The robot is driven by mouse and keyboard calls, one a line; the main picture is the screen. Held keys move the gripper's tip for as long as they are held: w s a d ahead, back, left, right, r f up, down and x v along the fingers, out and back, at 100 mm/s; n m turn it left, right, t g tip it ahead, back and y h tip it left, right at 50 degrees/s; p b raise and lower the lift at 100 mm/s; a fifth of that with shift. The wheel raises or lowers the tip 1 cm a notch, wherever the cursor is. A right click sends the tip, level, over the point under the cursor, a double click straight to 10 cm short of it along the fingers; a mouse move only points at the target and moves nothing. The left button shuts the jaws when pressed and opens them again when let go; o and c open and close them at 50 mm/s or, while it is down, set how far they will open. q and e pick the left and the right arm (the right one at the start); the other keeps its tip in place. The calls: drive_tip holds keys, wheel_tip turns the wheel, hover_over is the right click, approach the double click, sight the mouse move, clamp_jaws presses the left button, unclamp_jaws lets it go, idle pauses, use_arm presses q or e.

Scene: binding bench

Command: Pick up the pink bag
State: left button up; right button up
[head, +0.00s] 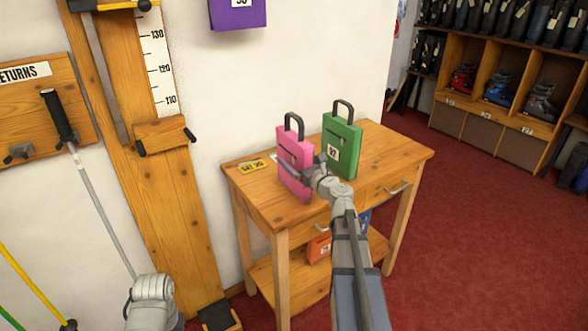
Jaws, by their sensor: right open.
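The pink bag (294,150), a flat upright block with a dark loop handle on top, stands on the wooden table (252,196). My right gripper (302,167) is open at the bag's lower front right. One dark finger crosses in front of the pink face, hiding part of it; the other finger is near its right edge. I cannot tell whether either finger touches the bag. The bag rests on the table top. Part of my left arm shows at the bottom left, but its gripper is out of view.
A green bag (342,146) with a dark handle and white label stands close right of the pink one. A yellow label (251,166) lies at the table's left. An orange item (319,247) is on the lower shelf. A wall and wooden measuring post (165,200) stand left.

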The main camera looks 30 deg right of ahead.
clamp_jaws()
idle(0.8)
